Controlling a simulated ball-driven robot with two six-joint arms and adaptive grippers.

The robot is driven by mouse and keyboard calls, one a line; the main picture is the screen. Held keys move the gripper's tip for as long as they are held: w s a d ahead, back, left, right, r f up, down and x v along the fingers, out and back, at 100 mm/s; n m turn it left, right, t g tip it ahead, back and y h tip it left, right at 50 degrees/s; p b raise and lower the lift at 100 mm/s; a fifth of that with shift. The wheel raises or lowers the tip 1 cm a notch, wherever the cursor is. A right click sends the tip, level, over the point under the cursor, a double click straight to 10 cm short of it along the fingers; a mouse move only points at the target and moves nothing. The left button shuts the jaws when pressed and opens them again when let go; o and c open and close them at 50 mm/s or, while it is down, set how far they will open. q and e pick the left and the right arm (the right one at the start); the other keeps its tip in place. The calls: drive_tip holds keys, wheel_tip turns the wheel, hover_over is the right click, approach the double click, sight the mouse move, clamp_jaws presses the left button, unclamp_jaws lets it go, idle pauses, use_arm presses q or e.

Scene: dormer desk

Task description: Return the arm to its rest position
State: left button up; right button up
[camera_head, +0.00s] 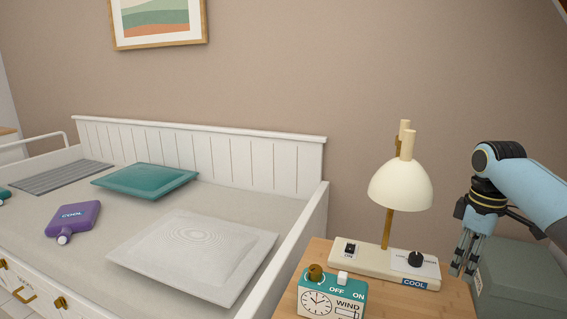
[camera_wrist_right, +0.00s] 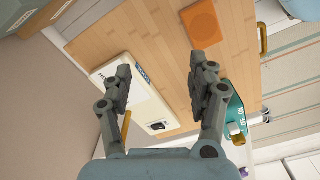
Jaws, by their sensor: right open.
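My right gripper (camera_head: 466,256) hangs pointing down at the right of the head view, beside the lamp base and in front of a grey-green box. Its two fingers are apart with nothing between them. In the right wrist view the right gripper (camera_wrist_right: 160,82) also shows open and empty above the wooden desk top (camera_wrist_right: 150,40). The blue right arm (camera_head: 530,185) comes in from the right edge. My left gripper is in neither view.
A lamp (camera_head: 400,187) on a cream base (camera_head: 375,262) and a teal wind-up clock (camera_head: 331,299) stand on the desk. The grey-green box (camera_head: 525,280) is close by the gripper. An orange block (camera_wrist_right: 201,23) lies on the desk. A bed with pillows (camera_head: 190,250) fills the left.

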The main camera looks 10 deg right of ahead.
drive_tip(key=s+a+f+m+t, duration=0.1)
drive_tip(key=s+a+f, duration=0.2)
drive_tip(key=s+a, duration=0.25)
drive_tip(key=s+a+f+m, duration=0.1)
drive_tip(key=s+a+f, duration=0.3)
drive_tip(key=s, duration=0.3)
drive_tip(key=s+a+r+m+t, duration=0.15)
drive_tip(key=s+a+r, duration=0.25)
drive_tip(key=s, duration=0.4)
drive_tip(key=s+a+r+m, duration=0.3)
drive_tip(key=s, duration=0.6)
wheel_tip(320, 180, down, 26)
drive_tip(key=s+d, duration=0.3)
drive_tip(key=s+f+g, duration=0.2)
drive_tip(key=s+f, duration=1.3)
drive_tip(key=s, duration=0.2)
drive_tip(key=shift+s+d+f+h, duration=0.15)
drive_tip(key=shift+s+d+h, duration=0.1)
drive_tip(key=shift+s+h, duration=0.1)
